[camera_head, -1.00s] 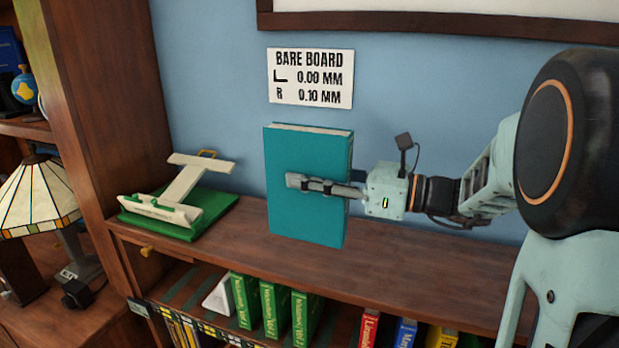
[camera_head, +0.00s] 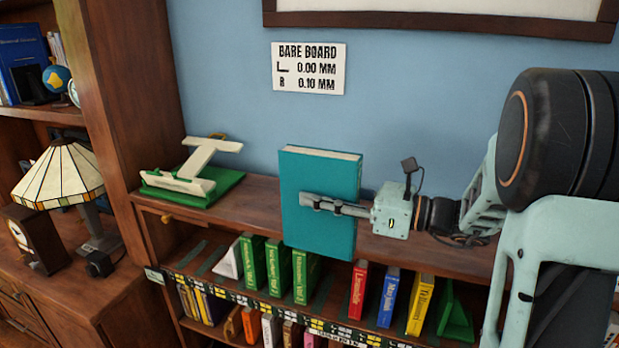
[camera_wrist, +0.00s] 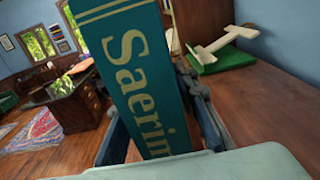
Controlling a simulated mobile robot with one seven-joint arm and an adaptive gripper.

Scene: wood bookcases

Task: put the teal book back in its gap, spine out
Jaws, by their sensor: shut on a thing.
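The teal book (camera_head: 318,172) is upright in my gripper (camera_head: 335,205), its cover facing the head camera. One finger lies across the cover; the other finger is hidden behind the book. In the head view the book's lower end overlaps the front edge of the bookcase top. In the wrist view the teal spine (camera_wrist: 143,85) faces the camera and reads "Saerim". On the shelf below, green books (camera_head: 277,267) stand left of an open space, with a red book (camera_head: 357,290), a blue book (camera_head: 388,297) and a yellow book (camera_head: 420,304) to its right.
A white bookend (camera_head: 229,259) and a green bookend (camera_head: 456,312) flank the row. A cream stand on a green base (camera_head: 222,184) sits on the bookcase top at left. A stained-glass lamp (camera_head: 60,177) stands further left. A sign (camera_head: 309,68) hangs on the wall.

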